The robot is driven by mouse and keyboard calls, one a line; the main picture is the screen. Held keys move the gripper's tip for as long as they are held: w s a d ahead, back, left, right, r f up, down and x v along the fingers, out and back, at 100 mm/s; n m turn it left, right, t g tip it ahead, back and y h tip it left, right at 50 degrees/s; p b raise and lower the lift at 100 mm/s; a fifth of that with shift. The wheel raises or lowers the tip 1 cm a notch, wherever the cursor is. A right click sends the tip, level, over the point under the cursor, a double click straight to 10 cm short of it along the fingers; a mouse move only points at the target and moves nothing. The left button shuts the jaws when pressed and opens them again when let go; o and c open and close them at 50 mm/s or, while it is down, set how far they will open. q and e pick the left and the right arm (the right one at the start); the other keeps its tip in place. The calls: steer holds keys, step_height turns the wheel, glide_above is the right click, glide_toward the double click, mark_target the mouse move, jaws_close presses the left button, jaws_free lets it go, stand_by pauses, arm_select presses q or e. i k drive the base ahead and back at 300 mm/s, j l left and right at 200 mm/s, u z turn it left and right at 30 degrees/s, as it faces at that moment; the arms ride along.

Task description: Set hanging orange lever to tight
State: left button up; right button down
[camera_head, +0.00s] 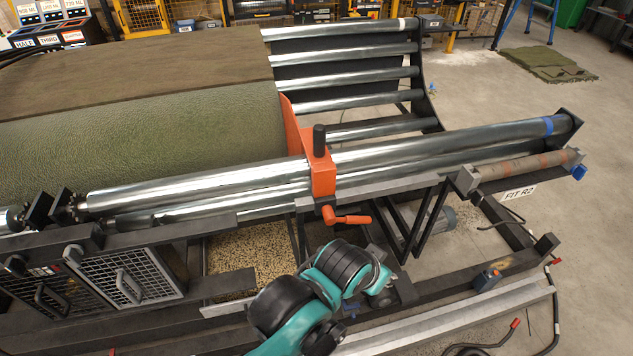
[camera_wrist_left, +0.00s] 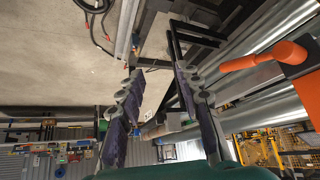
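An orange lever (camera_head: 345,217) hangs under an orange clamp block (camera_head: 319,172) at the front of the roller machine. The lever's handle points right in the head view. In the left wrist view, the lever (camera_wrist_left: 262,57) is at the upper right, attached to the orange block (camera_wrist_left: 305,58). My left gripper (camera_wrist_left: 160,80) is open, with its two dark fingers apart and nothing between them. The lever lies to the right of both fingers, outside the gap. In the head view a teal and black arm of mine is below the lever; its fingers cannot be made out. My right gripper is not in view.
Long steel rollers (camera_head: 440,140) run behind the lever, with a green turf roll (camera_head: 150,125) at the left. A dark frame rail (camera_head: 450,280) and a mesh box (camera_head: 125,278) are low in front. Open concrete floor (camera_head: 480,90) lies to the right.

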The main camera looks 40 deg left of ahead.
mark_target(327, 212)
steer(key=u, duration=1.4)
